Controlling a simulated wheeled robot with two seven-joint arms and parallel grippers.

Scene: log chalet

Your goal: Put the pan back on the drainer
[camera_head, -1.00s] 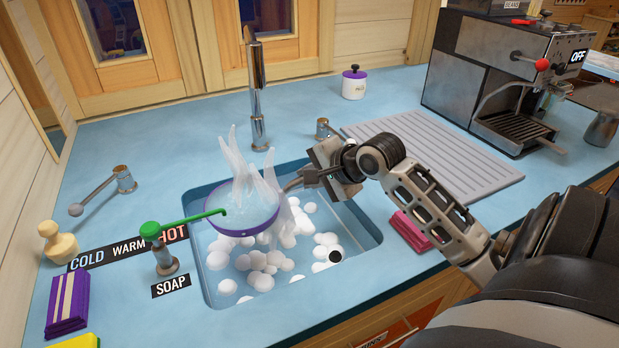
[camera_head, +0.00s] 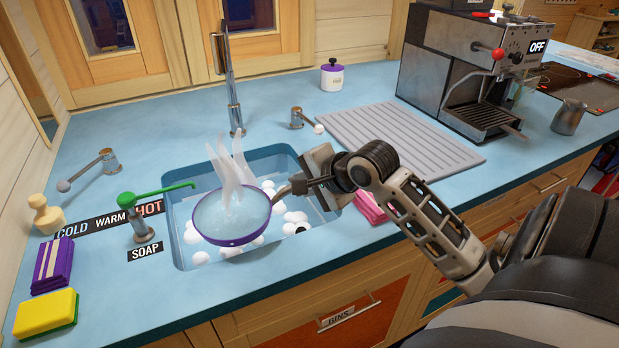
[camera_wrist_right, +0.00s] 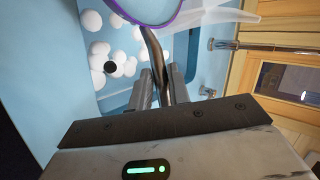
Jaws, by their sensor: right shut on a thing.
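The pan (camera_head: 232,217), round with a purple rim and a metal handle, is over the sink (camera_head: 178,240) in the head view, with pale steam-like wisps rising above it. My right gripper (camera_head: 290,188) is shut on the pan's handle, which also shows between the fingers in the right wrist view (camera_wrist_right: 158,70). The pan's purple edge (camera_wrist_right: 165,22) is at the top of that view. The grey ribbed drainer (camera_head: 400,140) lies flat on the counter to the right of the sink and looks empty. My left gripper is not in view.
White suds balls (camera_head: 295,216) lie in the sink. The faucet (camera_head: 233,90) stands behind it, and the green soap spout (camera_head: 160,193) reaches over its left side. The coffee machine (camera_head: 470,70) stands behind the drainer.

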